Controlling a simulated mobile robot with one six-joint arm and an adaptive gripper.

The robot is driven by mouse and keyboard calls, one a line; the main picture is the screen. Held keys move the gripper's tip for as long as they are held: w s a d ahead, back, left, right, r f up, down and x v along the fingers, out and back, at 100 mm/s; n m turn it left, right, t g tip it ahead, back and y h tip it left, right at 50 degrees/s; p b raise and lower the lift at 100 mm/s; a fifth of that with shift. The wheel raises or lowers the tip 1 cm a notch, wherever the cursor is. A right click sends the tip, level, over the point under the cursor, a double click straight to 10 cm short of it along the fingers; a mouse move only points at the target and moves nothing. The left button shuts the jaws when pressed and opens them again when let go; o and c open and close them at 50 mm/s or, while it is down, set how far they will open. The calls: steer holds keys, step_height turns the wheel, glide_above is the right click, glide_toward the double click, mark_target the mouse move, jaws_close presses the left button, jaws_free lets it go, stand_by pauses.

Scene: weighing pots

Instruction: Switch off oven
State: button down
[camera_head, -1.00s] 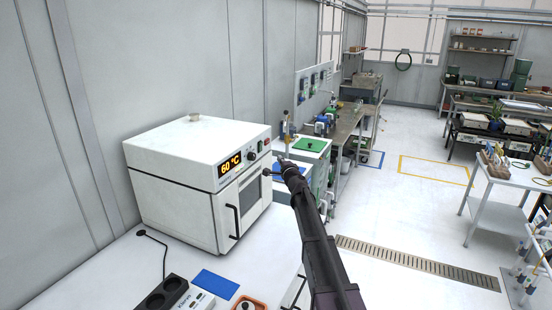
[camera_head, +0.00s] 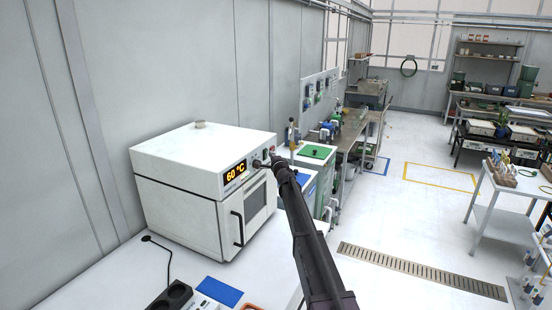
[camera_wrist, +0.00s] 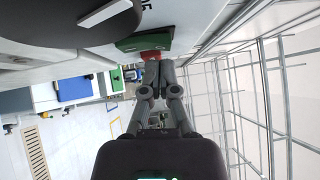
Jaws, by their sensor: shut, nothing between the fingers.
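The white oven (camera_head: 190,165) stands on the bench at left, its door closed. Its orange display (camera_head: 236,171) reads 60 °C. My gripper (camera_head: 259,164) is shut and empty, its tips at the right part of the oven's front control panel. In the wrist view, my gripper's fingertips (camera_wrist: 155,64) are together at a red part (camera_wrist: 152,54) beside a green part (camera_wrist: 146,37), which look like a switch on the panel. I cannot tell whether the fingertips touch or press it. The arm and gripper hide part of the panel in the head view.
A blue mat (camera_head: 219,291) and a dark two-socket block (camera_head: 172,296) lie on the bench in front of the oven. A power plug and cable (camera_head: 150,240) lie nearby. Benches with equipment stand beyond the oven to the right. The floor to the right is largely clear.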

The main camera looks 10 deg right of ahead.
steer(key=shift+w+a, duration=0.15)
steer(key=shift+a, duration=0.1)
steer(key=shift+w+a+r, duration=0.2)
steer(key=shift+a, duration=0.05)
stand_by(0.4)
steer(key=s+d+r+p, duration=0.1)
steer(key=s+d, duration=0.4)
steer(key=s, duration=0.7)
steer(key=shift+s+r+p, duration=0.15)
steer(key=shift+p, duration=0.15)
